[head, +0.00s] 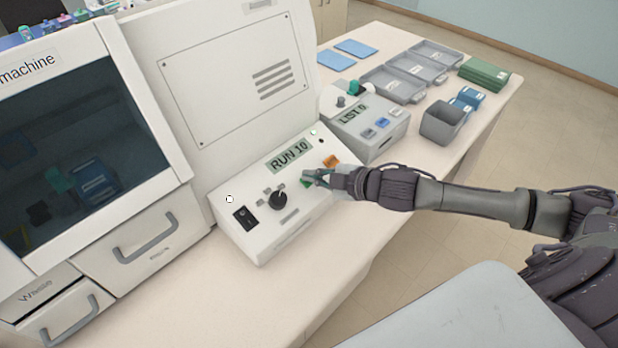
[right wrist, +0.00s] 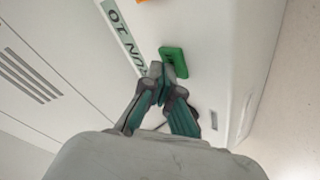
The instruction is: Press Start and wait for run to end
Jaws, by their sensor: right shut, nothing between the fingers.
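The staining machine (head: 235,75) stands on the bench, with a sloped control panel (head: 255,225) at its front. The panel's display (head: 289,156) reads "RUN 10". A green button (head: 306,183) sits below the display, partly hidden by my right gripper (head: 312,176). The green button shows clearly in the right wrist view (right wrist: 174,61). My right gripper is shut and empty, its fingertips (right wrist: 166,82) right at the button's edge; I cannot tell whether they touch it. An orange button (head: 331,161) is just beyond the gripper. My left gripper is not in view.
The panel also has a black knob (head: 278,200) and a black rocker switch (head: 245,218). A smaller device (head: 368,125) reading "LIST 0" stands to the right. Grey trays (head: 392,84), blue pads (head: 355,48) and a green box (head: 484,75) lie beyond it.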

